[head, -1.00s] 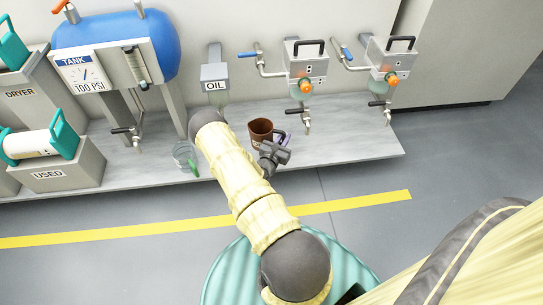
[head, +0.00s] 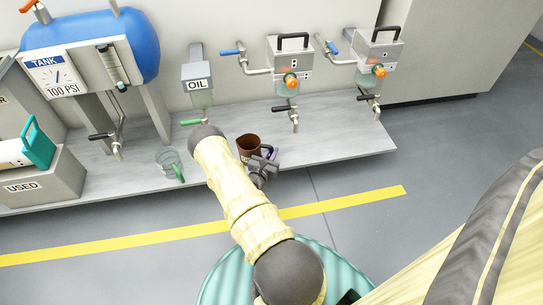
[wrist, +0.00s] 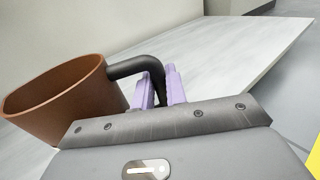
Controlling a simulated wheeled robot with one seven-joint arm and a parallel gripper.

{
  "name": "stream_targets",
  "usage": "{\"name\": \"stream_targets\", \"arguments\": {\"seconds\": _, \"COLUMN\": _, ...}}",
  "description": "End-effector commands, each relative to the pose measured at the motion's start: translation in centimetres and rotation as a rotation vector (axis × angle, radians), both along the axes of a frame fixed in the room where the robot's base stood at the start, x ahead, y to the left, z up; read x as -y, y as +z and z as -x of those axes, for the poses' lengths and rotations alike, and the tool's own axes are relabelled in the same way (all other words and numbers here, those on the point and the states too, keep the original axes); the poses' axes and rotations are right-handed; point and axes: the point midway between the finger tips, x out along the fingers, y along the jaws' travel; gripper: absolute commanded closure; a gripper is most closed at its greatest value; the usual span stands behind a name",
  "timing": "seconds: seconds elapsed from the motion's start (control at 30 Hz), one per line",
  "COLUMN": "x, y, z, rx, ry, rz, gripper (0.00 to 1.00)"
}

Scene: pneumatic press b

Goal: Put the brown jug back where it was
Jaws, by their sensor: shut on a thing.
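The brown jug (head: 247,147) is at the grey shelf (head: 340,147), in the middle of the head view. Its dark handle points right, towards my gripper (head: 268,159). In the wrist view the jug (wrist: 55,105) is at the left, its rim open upward and looking tilted in the picture. The purple fingers of my gripper (wrist: 160,88) are shut on its black handle (wrist: 135,67). The jug's bottom is hidden by my gripper, so I cannot tell whether it touches the shelf.
A clear jug with a green handle (head: 168,163) stands left on the shelf. The OIL dispenser (head: 197,80) with a green lever is behind my arm. Two tap units (head: 290,60) (head: 378,50) hang to the right. The shelf's right end is bare.

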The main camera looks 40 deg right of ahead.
Motion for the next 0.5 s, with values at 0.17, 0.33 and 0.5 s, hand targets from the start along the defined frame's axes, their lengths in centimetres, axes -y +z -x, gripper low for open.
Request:
{"name": "stream_targets", "arguments": {"seconds": 0.17, "x": 0.00, "y": -0.07, "z": -0.04, "rx": 0.002, "ry": 0.000, "rz": 0.001, "gripper": 1.00}}
{"name": "stream_targets", "arguments": {"seconds": 0.33, "x": 0.00, "y": -0.26, "z": -0.03, "rx": 0.000, "ry": 0.001, "rz": 0.001, "gripper": 1.00}}
{"name": "stream_targets", "arguments": {"seconds": 0.5, "x": 0.01, "y": -0.34, "z": -0.02, "rx": 0.000, "ry": 0.000, "rz": 0.001, "gripper": 0.65}}
